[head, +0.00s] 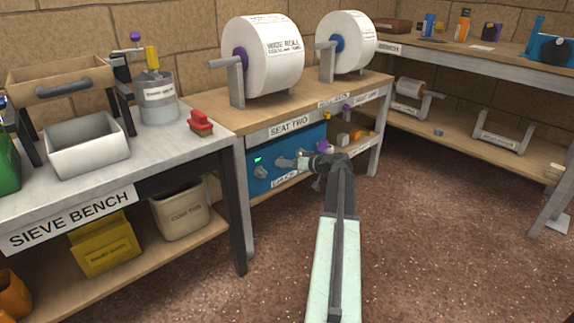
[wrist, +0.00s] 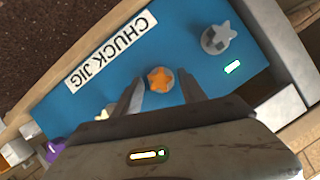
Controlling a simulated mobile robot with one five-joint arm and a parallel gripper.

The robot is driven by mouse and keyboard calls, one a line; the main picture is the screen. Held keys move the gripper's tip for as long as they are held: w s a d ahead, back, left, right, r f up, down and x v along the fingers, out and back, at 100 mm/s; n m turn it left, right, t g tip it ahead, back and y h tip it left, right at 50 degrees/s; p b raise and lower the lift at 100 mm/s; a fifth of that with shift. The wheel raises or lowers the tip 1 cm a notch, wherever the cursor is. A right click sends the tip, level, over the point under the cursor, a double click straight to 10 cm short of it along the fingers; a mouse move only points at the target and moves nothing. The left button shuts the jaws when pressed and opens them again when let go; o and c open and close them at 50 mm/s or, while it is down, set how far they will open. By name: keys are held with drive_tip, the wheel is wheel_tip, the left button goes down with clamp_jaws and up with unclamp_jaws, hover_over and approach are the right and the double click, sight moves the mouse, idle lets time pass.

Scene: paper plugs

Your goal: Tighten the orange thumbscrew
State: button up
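The orange thumbscrew (wrist: 160,80) is a star-shaped knob on the blue face of the chuck jig (wrist: 100,95). In the wrist view it lies between the two fingers of my gripper (wrist: 160,76), which are apart with a gap on each side of it. I cannot tell how deep the fingers reach around it. In the head view my gripper (head: 292,162) is at the front of the blue chuck jig (head: 259,184), under the seat two bench, and hides the thumbscrew.
A grey star knob (wrist: 216,39) and a lit green indicator (wrist: 232,67) are on the same face. The bench's front rail (head: 283,125) is just above my gripper. Small coloured items, including a purple one (head: 324,146), lie to the right. The floor (head: 420,230) is clear.

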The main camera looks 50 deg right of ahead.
idle(0.3)
drive_tip(key=s+d+r+n+h+p, duration=0.1)
drive_tip(key=s+r+n+h+p, duration=0.2)
drive_tip(key=s, duration=0.6)
drive_tip(key=w+a+f+n+b, duration=0.1)
drive_tip(key=w+f+n+b, duration=0.1)
drive_tip(key=w, duration=0.7)
drive_tip(key=shift+a+f+g+b, duration=0.25)
drive_tip(key=shift+f+g+b, duration=0.05)
drive_tip(key=shift+f, duration=0.3)
clamp_jaws()
drive_tip(key=shift+m+y, duration=0.4)
drive_tip(key=shift+m, duration=0.5)
